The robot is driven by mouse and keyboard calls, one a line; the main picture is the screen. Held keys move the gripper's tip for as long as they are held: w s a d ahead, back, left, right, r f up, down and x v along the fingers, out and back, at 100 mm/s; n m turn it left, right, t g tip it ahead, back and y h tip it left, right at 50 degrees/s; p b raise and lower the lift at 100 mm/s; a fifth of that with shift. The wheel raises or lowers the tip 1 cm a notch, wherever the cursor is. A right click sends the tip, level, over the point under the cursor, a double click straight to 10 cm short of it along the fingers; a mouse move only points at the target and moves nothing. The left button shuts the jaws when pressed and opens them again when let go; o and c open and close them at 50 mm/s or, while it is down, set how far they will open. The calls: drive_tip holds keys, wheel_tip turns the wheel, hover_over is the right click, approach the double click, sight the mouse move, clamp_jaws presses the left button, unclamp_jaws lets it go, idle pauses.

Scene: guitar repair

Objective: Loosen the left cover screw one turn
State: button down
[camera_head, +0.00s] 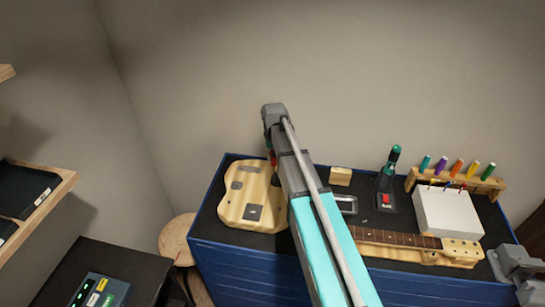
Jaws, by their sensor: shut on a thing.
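A pale wooden guitar body (235,208) lies on the dark top of a blue cabinet. It bears several dark plates, including a square cover (253,212) near its front; the cover screws are too small to make out. My arm reaches over the body's right side and hides part of it. My gripper (272,152) hangs from the wrist at the body's far right edge, mostly hidden by the arm. It is shut on a small red tool (273,160), of which only a little shows. I cannot tell whether the tool's tip touches a screw.
Right of my arm on the blue cabinet (240,258) lie a guitar neck (400,238), a wooden block (341,176), a teal-handled tool in a dark stand (386,180), a white box (447,212) and a rack of coloured handles (455,182). A round stool (176,240) stands left.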

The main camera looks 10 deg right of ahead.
drive_tip(key=shift+m, duration=1.8)
drive_tip(key=shift+f+b, duration=0.35)
drive_tip(key=shift+b, duration=0.05)
idle(0.3)
drive_tip(key=shift+n, duration=2.6)
drive_tip(key=shift+n, duration=0.4)
drive_tip(key=shift+s+n, duration=0.1)
drive_tip(key=shift+n, duration=2.1)
